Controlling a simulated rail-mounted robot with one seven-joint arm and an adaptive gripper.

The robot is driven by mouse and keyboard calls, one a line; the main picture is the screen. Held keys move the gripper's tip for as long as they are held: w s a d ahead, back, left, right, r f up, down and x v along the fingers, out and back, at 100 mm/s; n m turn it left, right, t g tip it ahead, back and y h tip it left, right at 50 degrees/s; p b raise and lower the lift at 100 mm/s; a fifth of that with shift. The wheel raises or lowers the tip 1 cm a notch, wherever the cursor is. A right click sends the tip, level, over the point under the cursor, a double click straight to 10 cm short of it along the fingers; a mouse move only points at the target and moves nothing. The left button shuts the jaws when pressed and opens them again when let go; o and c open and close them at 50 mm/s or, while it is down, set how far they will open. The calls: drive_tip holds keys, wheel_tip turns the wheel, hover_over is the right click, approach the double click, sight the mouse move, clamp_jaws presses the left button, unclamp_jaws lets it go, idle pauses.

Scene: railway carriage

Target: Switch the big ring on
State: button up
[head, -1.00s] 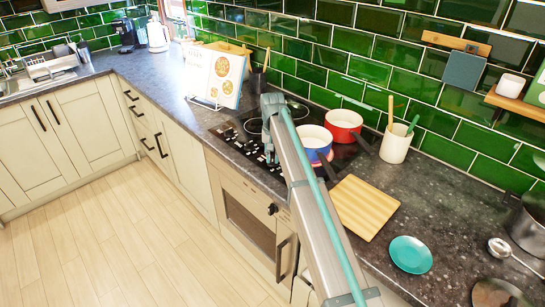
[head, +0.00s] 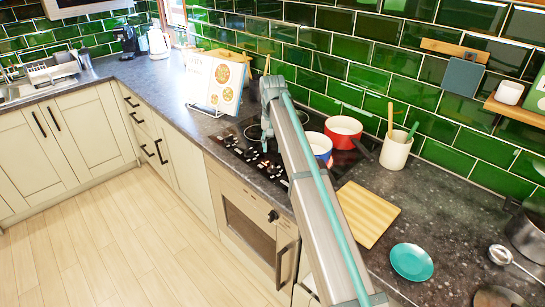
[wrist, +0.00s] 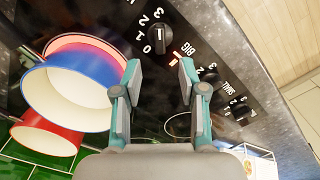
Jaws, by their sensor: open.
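The hob's control panel (head: 243,158) carries several black knobs along its front edge. Another knob (wrist: 209,74) and the word SMALL (wrist: 229,89) are further right; I cannot tell for sure which knob each word belongs to. My gripper (wrist: 160,67) is open and empty above the panel; it shows over the hob in the head view (head: 266,138).
A blue pot (wrist: 75,85) stands left of my fingers in the wrist view, with a pinkish-orange curved area at its edge. A red pot (head: 343,131) stands behind it. A cutting board (head: 367,213) and a cookbook on a stand (head: 214,82) flank the hob.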

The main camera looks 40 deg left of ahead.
drive_tip(key=shift+r, duration=1.95)
drive_tip(key=shift+f, duration=0.1)
